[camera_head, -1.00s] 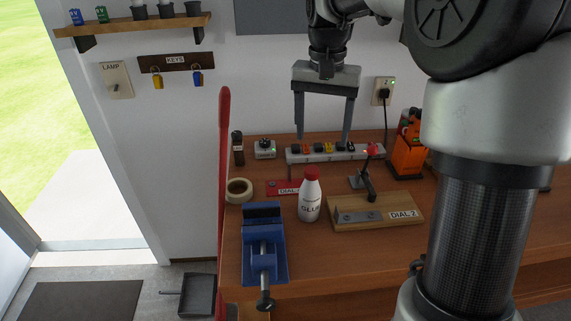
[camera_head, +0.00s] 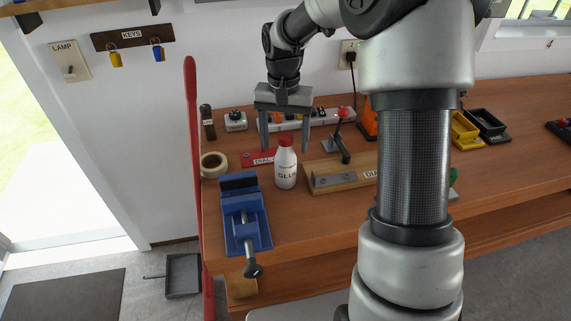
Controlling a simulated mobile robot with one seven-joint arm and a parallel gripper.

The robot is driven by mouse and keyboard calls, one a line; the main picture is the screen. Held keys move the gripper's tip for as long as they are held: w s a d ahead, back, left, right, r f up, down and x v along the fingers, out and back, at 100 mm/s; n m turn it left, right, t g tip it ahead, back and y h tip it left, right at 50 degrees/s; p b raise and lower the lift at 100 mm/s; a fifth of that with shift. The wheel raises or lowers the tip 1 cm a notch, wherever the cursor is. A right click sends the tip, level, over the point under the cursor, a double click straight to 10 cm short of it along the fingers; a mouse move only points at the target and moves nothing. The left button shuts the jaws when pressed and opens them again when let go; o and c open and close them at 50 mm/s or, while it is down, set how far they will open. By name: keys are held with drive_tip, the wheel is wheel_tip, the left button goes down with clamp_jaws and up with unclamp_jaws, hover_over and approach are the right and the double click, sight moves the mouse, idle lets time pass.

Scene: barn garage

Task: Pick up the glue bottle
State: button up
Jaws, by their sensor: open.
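The gap in depth is hard to judge. Nothing hides the bottle.
A blue vise (camera_head: 240,219) is front left of the bottle and a tape roll (camera_head: 214,164) is behind it. A power strip (camera_head: 318,119) lies along the wall.

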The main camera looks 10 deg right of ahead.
sight(286, 156)
drive_tip(key=f, duration=0.5)
drive_tip(key=shift+s+f, duration=0.15)
drive_tip(key=shift+s, duration=0.1)
drive_tip(key=c, duration=1.4)
